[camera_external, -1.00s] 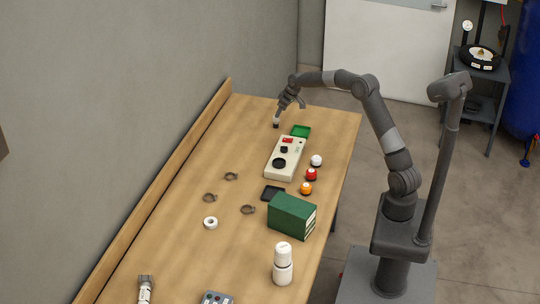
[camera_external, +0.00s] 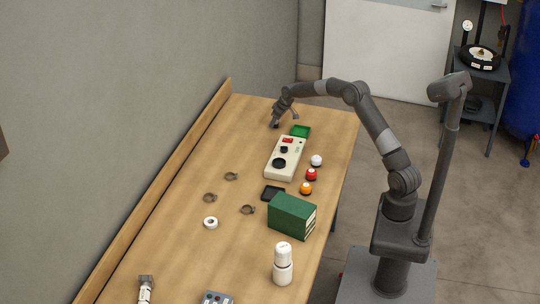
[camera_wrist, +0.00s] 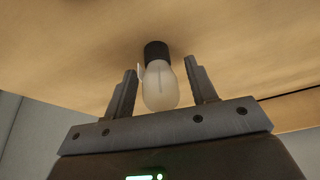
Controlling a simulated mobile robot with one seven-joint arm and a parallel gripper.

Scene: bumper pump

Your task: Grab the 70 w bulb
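A bulb (camera_wrist: 160,88) with frosted white glass and a black base shows in the wrist view, its base toward the wooden table. No wattage can be read on it. My gripper (camera_wrist: 161,70) is open, with one finger on each side of the glass and a small gap at both sides. In the external view my gripper (camera_external: 279,118) is low over the far end of the table, and it mostly hides the bulb there.
White (camera_external: 316,160), red (camera_external: 311,174) and orange (camera_external: 306,188) balls line the right side. A green box (camera_external: 291,215) stands nearer. The table's far left is clear.

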